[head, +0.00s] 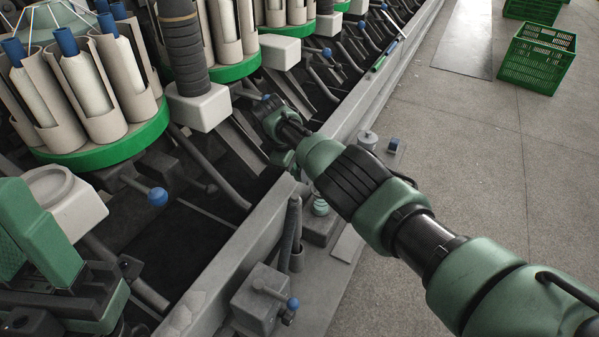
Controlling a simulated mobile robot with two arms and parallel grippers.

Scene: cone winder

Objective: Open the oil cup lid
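A small ribbed, glassy cylinder (320,207) that may be the oil cup stands on the machine's side ledge, partly hidden behind my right arm. A short grey capped cylinder (367,139) stands farther along the ledge; I cannot tell whether it is the oil cup or whether a lid shows. My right arm reaches in from the lower right across the ledge. The hand end of my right arm (281,122) is over the rail by the machine, and its fingers cannot be made out. Green and dark parts of my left arm show at the lower left, without visible fingertips.
Green round carriers (112,148) with yarn tubes line the machine at left. Levers with blue knobs (157,197) stick out, and a grey box with a blue-knobbed lever (262,298) sits low. A green crate (538,58) stands on open floor at right.

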